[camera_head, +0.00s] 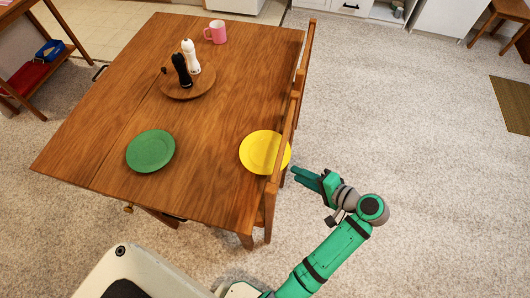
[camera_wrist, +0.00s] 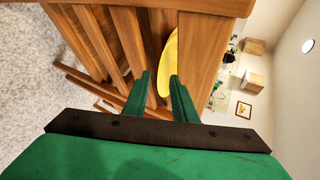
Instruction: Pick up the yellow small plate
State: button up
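The yellow plate (camera_head: 262,150) lies flat on the wooden table near its right edge, partly hidden behind a chair back. In the wrist view the yellow plate (camera_wrist: 168,62) shows edge-on beyond the fingers, partly covered by wood. My gripper (camera_head: 297,174) is just right of the plate, outside the chair back and apart from the plate. In the wrist view my gripper (camera_wrist: 159,82) has its two green fingers spread, with nothing held between them.
The wooden table (camera_head: 215,115) also bears a green plate (camera_head: 151,151), a round wooden tray (camera_head: 205,84) with a black mill (camera_head: 182,70) and a white mill (camera_head: 191,57), and a pink mug (camera_head: 216,32). Chairs (camera_head: 270,205) line the right edge.

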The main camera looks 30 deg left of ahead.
jog(key=x, duration=0.7)
jog(key=shift+w+a, duration=0.2)
jog(key=shift+w, duration=0.15)
jog(key=shift+f, duration=0.1)
grip_shut()
